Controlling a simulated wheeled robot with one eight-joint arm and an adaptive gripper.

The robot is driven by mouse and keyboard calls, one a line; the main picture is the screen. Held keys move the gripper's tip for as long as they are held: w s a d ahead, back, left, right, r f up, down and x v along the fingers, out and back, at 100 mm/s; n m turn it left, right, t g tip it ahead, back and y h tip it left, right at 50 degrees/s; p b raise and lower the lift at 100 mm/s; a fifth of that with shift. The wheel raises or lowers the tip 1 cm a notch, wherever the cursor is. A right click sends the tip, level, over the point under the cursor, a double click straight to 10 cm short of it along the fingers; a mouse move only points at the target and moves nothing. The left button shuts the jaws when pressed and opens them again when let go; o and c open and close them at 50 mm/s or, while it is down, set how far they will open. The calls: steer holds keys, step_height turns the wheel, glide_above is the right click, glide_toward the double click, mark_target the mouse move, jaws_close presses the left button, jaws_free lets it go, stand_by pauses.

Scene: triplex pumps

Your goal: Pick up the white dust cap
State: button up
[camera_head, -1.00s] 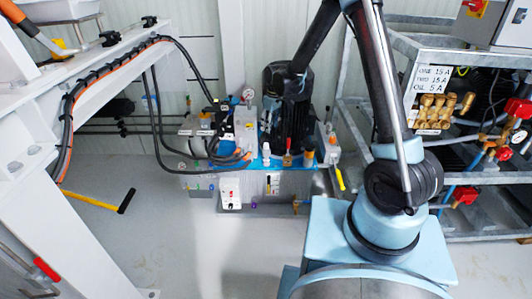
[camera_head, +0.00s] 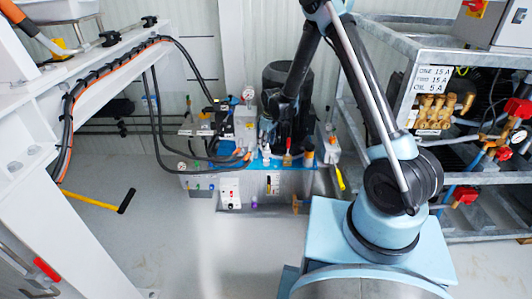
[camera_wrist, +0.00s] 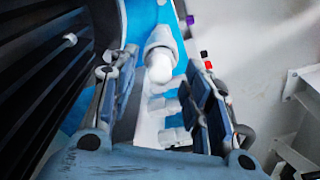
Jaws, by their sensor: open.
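A white rounded cap (camera_wrist: 162,60), which looks like the dust cap, shows in the wrist view at the far end of the gap between my fingers. In the head view it is small and pale (camera_head: 266,151), on the blue top of the pump unit (camera_head: 245,185). My gripper (camera_wrist: 158,78) is open, with one dark-padded finger on each side of the line to the cap. Nothing is held. I cannot tell how far the fingertips are from the cap. In the head view my gripper (camera_head: 268,132) is just above the cap, partly lost against the black motor.
The black ribbed motor (camera_wrist: 40,75) is close on the left in the wrist view. More white fittings (camera_wrist: 172,120) show between the fingers, below the cap. Hoses (camera_head: 190,150) lie left of the cap. A metal frame with brass valves (camera_head: 435,110) stands at right.

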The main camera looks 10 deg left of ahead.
steer(key=shift+a+f, duration=0.1)
steer(key=shift+f, duration=0.9)
steer(key=shift+c, duration=0.4)
jaws_close()
steer(key=shift+r, duration=0.1)
